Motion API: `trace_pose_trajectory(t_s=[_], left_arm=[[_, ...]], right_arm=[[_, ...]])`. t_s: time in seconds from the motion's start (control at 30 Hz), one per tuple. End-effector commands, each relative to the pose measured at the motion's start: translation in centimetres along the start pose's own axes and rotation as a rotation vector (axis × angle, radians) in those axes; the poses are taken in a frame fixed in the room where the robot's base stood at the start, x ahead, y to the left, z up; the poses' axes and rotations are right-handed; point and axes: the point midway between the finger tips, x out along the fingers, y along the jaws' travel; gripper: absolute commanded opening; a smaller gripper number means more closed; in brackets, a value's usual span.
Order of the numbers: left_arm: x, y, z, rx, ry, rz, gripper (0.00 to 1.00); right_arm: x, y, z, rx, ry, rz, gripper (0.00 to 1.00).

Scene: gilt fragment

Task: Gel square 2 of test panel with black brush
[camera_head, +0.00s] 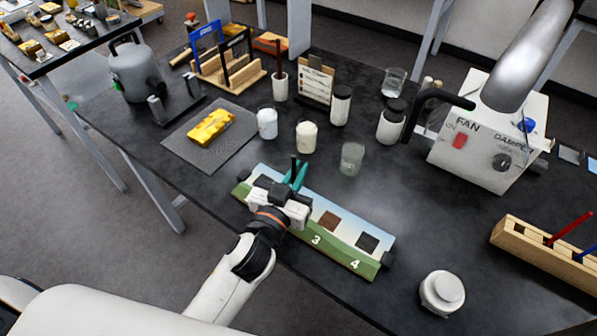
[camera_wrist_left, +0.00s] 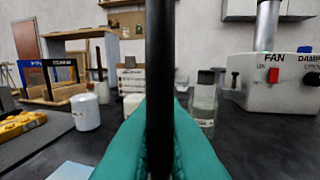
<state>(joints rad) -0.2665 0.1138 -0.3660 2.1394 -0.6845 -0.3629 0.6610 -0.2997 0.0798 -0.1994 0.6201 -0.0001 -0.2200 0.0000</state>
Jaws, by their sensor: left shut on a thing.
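The test panel (camera_head: 346,233) lies on the dark bench, a blue and green painted board with dark squares. The squares by numbers 3 and 4 show. The left part, where squares 1 and 2 would be, is mostly covered by my left gripper. My left gripper (camera_head: 296,176) is over this part of the panel, with its teal fingers shut on the black brush. The black brush handle (camera_wrist_left: 160,70) stands upright between the fingers in the left wrist view, and its top shows in the head view. The bristles are hidden, so I cannot tell whether they touch the panel. My right gripper is out of view.
Jars and a glass beaker (camera_head: 352,158) stand behind the panel. A wooden rack (camera_head: 228,75) and yellow object (camera_head: 211,126) are at left. The fan box (camera_head: 485,140) is at right; a white lidded jar (camera_head: 442,293) stands at front right, near a wooden holder (camera_head: 540,255).

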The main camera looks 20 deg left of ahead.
Motion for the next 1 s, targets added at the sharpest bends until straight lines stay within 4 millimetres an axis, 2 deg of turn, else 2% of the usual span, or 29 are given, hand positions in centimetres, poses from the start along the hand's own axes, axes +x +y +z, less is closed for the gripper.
trace_pose_trajectory(t_s=[0.37,1.0], left_arm=[[0.4,1.9,0.2,0.000,-0.002,0.000,0.00],[-0.1,-0.7,0.0,-0.001,-0.002,0.001,0.00]], right_arm=[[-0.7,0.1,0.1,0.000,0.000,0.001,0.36],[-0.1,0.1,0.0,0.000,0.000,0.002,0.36]])
